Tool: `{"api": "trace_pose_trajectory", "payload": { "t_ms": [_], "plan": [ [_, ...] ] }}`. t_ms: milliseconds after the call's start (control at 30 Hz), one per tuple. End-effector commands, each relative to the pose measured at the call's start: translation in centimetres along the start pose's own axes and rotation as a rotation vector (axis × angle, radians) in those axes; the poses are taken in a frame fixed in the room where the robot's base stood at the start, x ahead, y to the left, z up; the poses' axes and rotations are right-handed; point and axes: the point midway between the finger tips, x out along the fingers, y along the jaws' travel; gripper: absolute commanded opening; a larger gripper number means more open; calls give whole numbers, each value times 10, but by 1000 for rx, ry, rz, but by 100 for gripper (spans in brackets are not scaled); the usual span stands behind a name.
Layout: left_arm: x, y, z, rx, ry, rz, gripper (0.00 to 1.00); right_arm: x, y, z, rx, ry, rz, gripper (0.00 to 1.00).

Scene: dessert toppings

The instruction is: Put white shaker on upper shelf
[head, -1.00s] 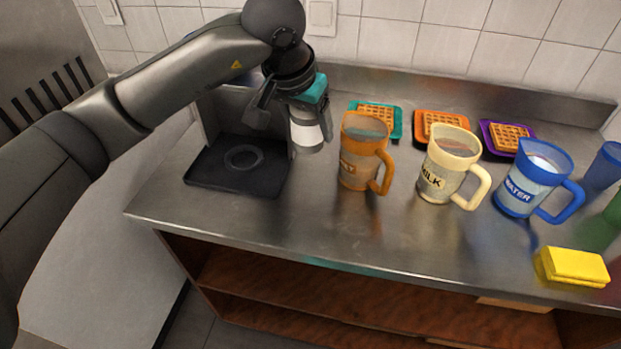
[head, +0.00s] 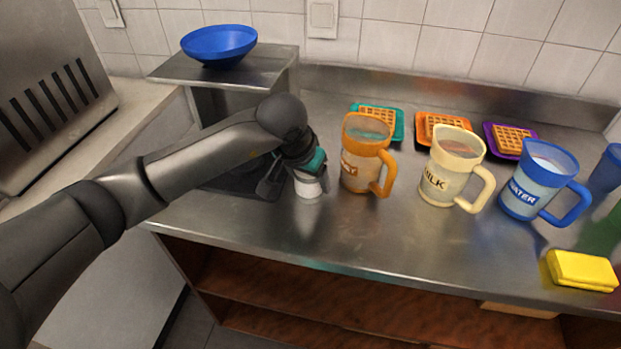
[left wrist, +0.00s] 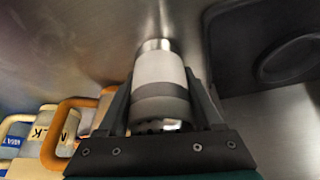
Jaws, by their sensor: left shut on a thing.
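The white shaker (head: 308,187) has a white body; in the left wrist view it (left wrist: 159,70) shows a grey band and a metal end. My left gripper (head: 306,172) is shut on it, with one finger on each side. The shaker is low over the counter, left of the orange mug; I cannot tell whether it touches the counter. Below the countertop is an open cabinet with wooden shelf boards; the upper board (head: 290,268) shows below the counter's front edge. My right gripper is not in view.
An orange mug (head: 354,178), a cream milk mug (head: 440,186) and a blue water mug (head: 522,200) stand to the right. A yellow sponge (head: 580,270) lies at the front right. A blue bowl (head: 218,42) sits on a raised metal stand (head: 270,68). The front middle counter is clear.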

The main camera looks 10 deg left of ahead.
Motion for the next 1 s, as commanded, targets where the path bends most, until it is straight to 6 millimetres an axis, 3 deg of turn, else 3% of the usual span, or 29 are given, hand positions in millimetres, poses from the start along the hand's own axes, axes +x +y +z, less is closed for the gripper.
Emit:
{"api": "trace_pose_trajectory", "payload": {
  "t_ms": [167, 200, 433, 833, 1000],
  "plan": [
    [2, 0, 1, 0, 1, 0, 5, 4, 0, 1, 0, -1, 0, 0],
    [3, 0, 2, 0, -1, 0, 68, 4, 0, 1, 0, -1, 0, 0],
    [2, 0, 1, 0, -1, 0, 94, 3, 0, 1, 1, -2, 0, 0],
    [-3, 0, -1, -1, -1, 1, 97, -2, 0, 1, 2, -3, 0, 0],
    [-33, -1, -2, 2, 4, -1, 97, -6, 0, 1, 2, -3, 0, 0]
  ]
}}
